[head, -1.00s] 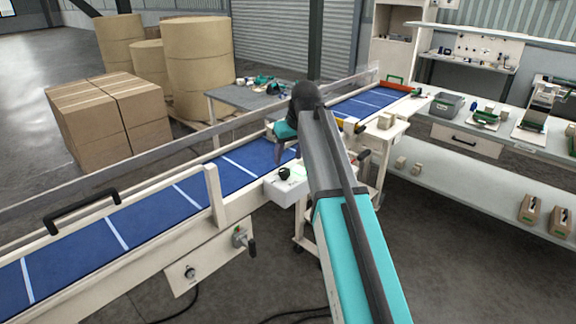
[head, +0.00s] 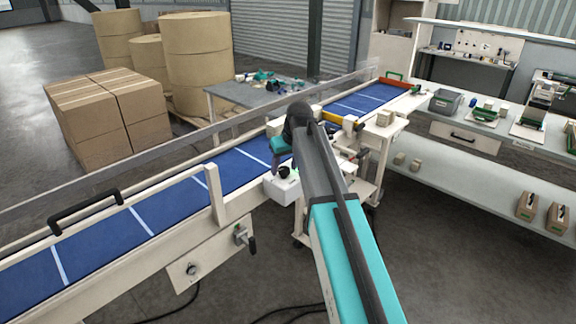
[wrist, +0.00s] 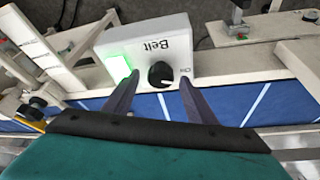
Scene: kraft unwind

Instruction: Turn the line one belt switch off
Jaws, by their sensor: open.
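The white belt switch box (wrist: 190,45) reads "Belt" upside down in the wrist view and also shows in the head view (head: 281,190). Its black round knob (wrist: 160,75) has a pale pointer mark. A small "On" label sits beside it on the right. A green light (wrist: 118,66) glows on the box to the knob's left. My gripper (wrist: 159,78) is open, with one dark finger on each side of the knob. Gaps show between knob and fingers; I cannot tell the depth. In the head view my gripper (head: 280,160) is just above the box.
The blue belt (head: 170,200) runs past the box between pale rails. A lower panel (head: 212,255) carries another knob and a lever. Cardboard boxes (head: 105,120) and paper rolls (head: 195,60) stand behind. A workbench (head: 470,140) is at right.

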